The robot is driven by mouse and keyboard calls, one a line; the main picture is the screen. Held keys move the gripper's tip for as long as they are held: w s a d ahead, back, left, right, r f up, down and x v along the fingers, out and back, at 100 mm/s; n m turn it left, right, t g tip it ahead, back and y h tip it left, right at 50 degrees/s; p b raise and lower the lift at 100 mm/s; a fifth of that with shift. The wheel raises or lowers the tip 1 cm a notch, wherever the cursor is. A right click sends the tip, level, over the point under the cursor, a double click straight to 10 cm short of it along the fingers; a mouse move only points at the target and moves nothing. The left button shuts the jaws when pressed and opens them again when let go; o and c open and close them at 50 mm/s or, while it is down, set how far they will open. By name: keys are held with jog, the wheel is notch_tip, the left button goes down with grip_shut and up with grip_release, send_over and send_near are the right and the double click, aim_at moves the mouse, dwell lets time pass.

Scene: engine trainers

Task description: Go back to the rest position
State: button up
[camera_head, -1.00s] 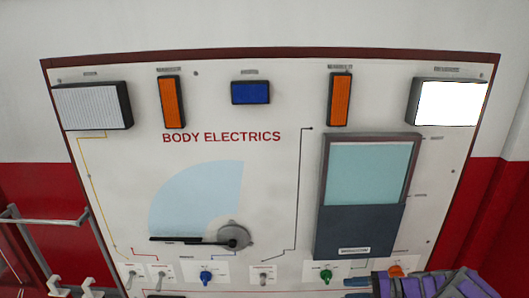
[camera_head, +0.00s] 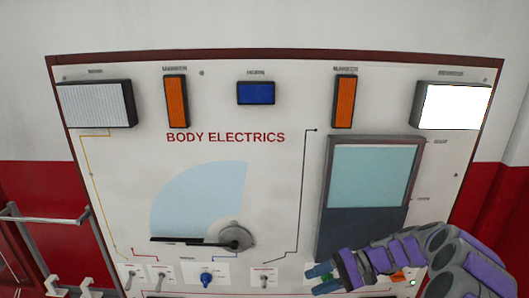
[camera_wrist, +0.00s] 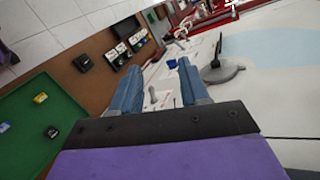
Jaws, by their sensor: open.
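My gripper (camera_head: 320,279), purple and grey with blue fingers, is at the lower right of the panel in the head view. Its fingers point left, apart, with nothing seen between them. In the wrist view, the gripper (camera_wrist: 160,70) shows two spread blue fingers with a toggle switch (camera_wrist: 153,95) beyond the gap. The BODY ELECTRICS panel (camera_head: 280,180) stands upright in front of me. My arm hides part of its lower right switch row, including where the green and orange knobs were seen.
The blue knob (camera_head: 206,279) and several toggles line the panel's bottom. The wiper motor (camera_head: 235,237) sticks out above them. The right lamp (camera_head: 453,106) glows white. A metal rail (camera_head: 45,219) is at left. A green board (camera_wrist: 40,120) shows in the wrist view.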

jog(key=s+a+r+n+g+h, duration=0.1)
jog(key=s+a+r+n+h, duration=0.2)
jog(key=s, duration=0.6)
jog(key=s+a+r+g+h, duration=0.25)
jog(key=s+a+h, duration=0.2)
jog(key=s, duration=0.45)
jog(key=s+d+f+t+h, duration=0.1)
jog(key=s+d+h, duration=0.2)
jog(key=s, duration=0.5)
jog(key=s+d+f+t+h+b, duration=0.1)
jog(key=s+d+t+h, duration=0.1)
jog(key=s, duration=0.6)
jog(key=shift+s+d+h+b, duration=0.3)
jog(key=shift+d+h, duration=0.25)
jog(key=shift+d, duration=0.7)
jog(key=shift+f, duration=0.1)
